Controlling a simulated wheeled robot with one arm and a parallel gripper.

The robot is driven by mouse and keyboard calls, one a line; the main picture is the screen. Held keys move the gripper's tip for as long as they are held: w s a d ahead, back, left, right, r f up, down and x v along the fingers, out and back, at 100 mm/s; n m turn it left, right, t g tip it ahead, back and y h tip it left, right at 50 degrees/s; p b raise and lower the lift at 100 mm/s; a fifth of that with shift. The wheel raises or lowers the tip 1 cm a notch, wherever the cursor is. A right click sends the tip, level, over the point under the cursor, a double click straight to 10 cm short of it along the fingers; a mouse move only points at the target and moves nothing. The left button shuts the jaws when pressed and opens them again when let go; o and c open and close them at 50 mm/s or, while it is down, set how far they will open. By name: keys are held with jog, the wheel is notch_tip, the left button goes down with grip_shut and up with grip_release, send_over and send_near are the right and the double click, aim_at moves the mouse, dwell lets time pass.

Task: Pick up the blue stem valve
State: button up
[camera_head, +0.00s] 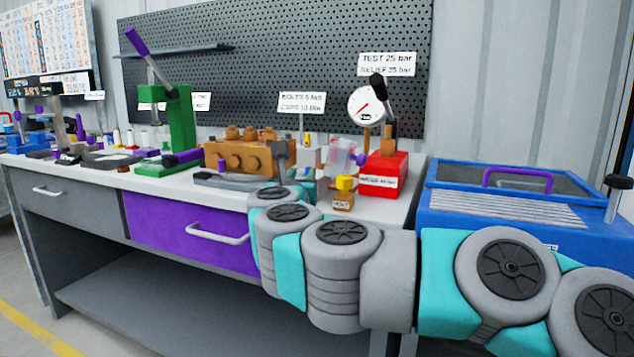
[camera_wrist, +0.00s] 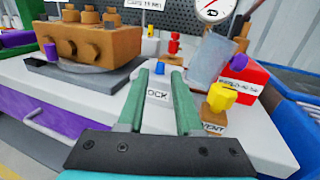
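In the wrist view, a small blue stem (camera_wrist: 160,68) shows between the far ends of my gripper's fingers. Below it is a pale block face with a label ending in "OCK" (camera_wrist: 157,95), partly hidden by the left finger. My gripper (camera_wrist: 159,76) is open, with one green finger on each side of the stem and label. I cannot tell whether either finger touches the valve. In the head view, the blue stem cannot be made out, and my arm reaches in low from the right to the bench's front edge.
A yellow-topped block marked VENT (camera_wrist: 221,98) stands close right of my right finger. An orange-brown pump block (camera_wrist: 92,42) stands to the left. A clear cylinder (camera_wrist: 205,60), a red box (camera_head: 384,174) and a gauge (camera_head: 366,106) are behind. A blue tank (camera_head: 470,215) adjoins the bench.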

jog(key=shift+w+d+f+m, duration=0.25)
jog(key=shift+f+m, duration=0.1)
jog(key=shift+m, duration=0.05)
jog(key=w, duration=0.5)
jog(key=w+p, duration=0.1)
jog(key=w, duration=0.1)
jog(key=shift+w+d, duration=0.2)
jog(key=shift+d, duration=0.05)
jog(key=shift+w+p, duration=0.4)
jog(key=shift+w, duration=1.7)
grip_shut()
